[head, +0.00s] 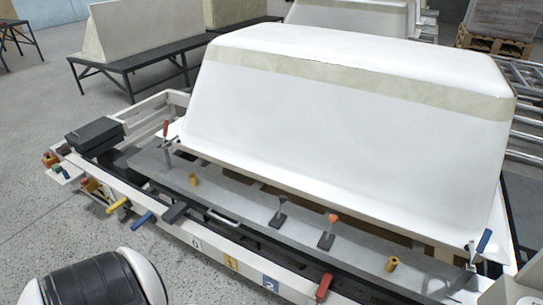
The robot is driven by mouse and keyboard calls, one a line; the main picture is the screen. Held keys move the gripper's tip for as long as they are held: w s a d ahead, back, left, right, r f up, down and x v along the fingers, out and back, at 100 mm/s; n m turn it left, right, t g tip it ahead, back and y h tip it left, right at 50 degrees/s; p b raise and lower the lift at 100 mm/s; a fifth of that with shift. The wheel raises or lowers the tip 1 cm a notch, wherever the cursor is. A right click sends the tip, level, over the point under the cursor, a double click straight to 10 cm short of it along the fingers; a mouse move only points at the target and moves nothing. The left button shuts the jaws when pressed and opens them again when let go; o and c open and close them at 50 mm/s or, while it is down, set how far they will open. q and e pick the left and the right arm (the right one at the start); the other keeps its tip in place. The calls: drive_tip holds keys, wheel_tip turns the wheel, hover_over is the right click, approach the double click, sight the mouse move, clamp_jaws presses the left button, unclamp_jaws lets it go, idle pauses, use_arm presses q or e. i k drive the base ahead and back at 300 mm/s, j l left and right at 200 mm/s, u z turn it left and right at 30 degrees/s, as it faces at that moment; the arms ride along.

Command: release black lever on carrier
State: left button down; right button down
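A white carrier frame (205,243) holds a large upturned white bathtub shell (340,130). On the carrier's grey plank stands a small lever with a dark grey or black handle (281,208), tilted upward. To its right is a similar lever with an orange handle (332,219). A flat black handle (175,212) also sticks out over the carrier's front edge, further left. I cannot tell whether either dark lever is locked or released. Neither of my grippers is in view.
A red-handled lever (166,130) and a blue-handled lever (484,241) stand at the shell's ends. Yellow (117,205), blue (142,220) and red (323,288) handles stick out along the front. A black box (95,135) sits at the left end. Floor is clear at left.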

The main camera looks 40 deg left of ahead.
sight(283, 199)
drive_tip(key=j, duration=0.9)
drive_tip(key=i+j, duration=0.15)
drive_tip(key=j, duration=0.75)
